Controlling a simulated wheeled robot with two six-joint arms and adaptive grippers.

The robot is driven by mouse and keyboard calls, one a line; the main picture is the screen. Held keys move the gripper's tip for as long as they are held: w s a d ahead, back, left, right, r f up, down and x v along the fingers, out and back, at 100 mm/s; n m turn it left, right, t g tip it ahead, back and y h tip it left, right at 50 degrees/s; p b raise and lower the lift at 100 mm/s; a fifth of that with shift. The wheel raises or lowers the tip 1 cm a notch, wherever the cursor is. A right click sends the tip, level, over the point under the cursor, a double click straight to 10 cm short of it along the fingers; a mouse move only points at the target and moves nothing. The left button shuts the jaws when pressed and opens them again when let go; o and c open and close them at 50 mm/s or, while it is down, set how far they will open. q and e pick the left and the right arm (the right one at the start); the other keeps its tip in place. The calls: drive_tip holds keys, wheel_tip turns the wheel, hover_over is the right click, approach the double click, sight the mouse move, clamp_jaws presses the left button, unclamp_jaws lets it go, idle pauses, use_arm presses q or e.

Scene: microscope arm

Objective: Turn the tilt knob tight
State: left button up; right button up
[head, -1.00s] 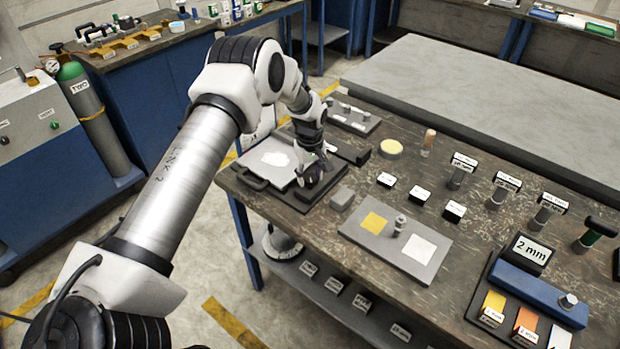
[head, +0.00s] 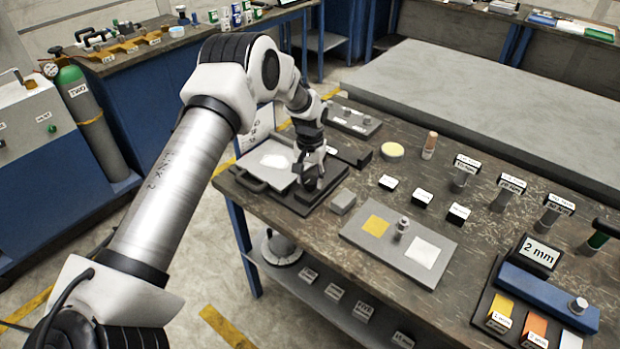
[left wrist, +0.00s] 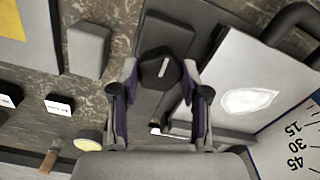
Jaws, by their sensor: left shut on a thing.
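The tilt knob (left wrist: 160,70) is a dark, many-sided knob with a short white line on its top. It shows between the fingertips in the left wrist view. My left gripper (left wrist: 161,75) has one finger on each side of the knob and is shut on it. In the head view my left gripper (head: 311,187) points down at the dark base plate (head: 297,207) near the bench's left end, and its fingers largely hide the knob. A light grey plate (head: 262,164) with a white patch lies beside the gripper. My right gripper is not in view.
A grey block (head: 343,202) stands close to the base plate. A board with angle numbers (left wrist: 297,140) shows in the left wrist view. A tray (head: 362,238) with yellow and white squares lies nearer. Several labelled black blocks stand to the right.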

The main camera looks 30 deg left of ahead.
sight(310, 179)
use_arm(q)
drive_tip(key=shift+s+f+m, duration=0.15)
drive_tip(key=shift+f+m, duration=0.05)
drive_tip(key=shift+m, duration=0.2)
drive_tip(key=o, duration=0.9)
drive_tip(key=shift+o, duration=1.2)
drive_tip(key=shift+r, duration=0.1)
wheel_tip(310, 179, up, 12)
drive_tip(key=shift+w, duration=0.2)
